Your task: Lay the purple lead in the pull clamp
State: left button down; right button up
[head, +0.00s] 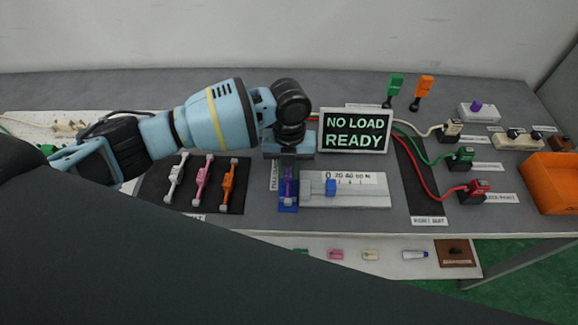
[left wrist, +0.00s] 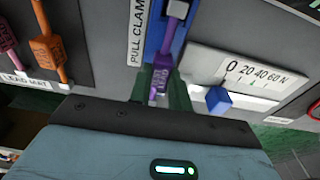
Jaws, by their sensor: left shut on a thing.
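The purple lead (head: 289,188) lies lengthwise over the blue pull clamp (head: 288,208), left of the force scale. In the left wrist view the purple lead (left wrist: 162,72) sits between the green fingers of my left gripper (left wrist: 160,88), which is shut on it. The lead's grey end lies over the blue channel of the clamp (left wrist: 155,35), beside the PULL CLAMP label. In the head view my left gripper (head: 289,165) points down at the clamp and its wrist hides the fingertips. I cannot tell whether the lead touches the clamp bed. My right gripper is not in view.
White, pink and orange leads (head: 228,187) lie on a dark mat to the left. The scale block (head: 360,196) with its blue slider (head: 330,187) adjoins the clamp on the right. A screen (head: 354,131) behind reads NO LOAD READY. An orange bin (head: 552,185) stands far right.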

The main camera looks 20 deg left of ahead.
pick_arm(q)
jog(key=shift+f, duration=0.6)
dwell(0.3)
jog(key=c, duration=1.2)
grip_release()
jog(key=shift+c, duration=0.2)
jog(key=shift+o, duration=0.5)
jog(key=shift+d, duration=0.1)
jog(key=shift+r, duration=0.15)
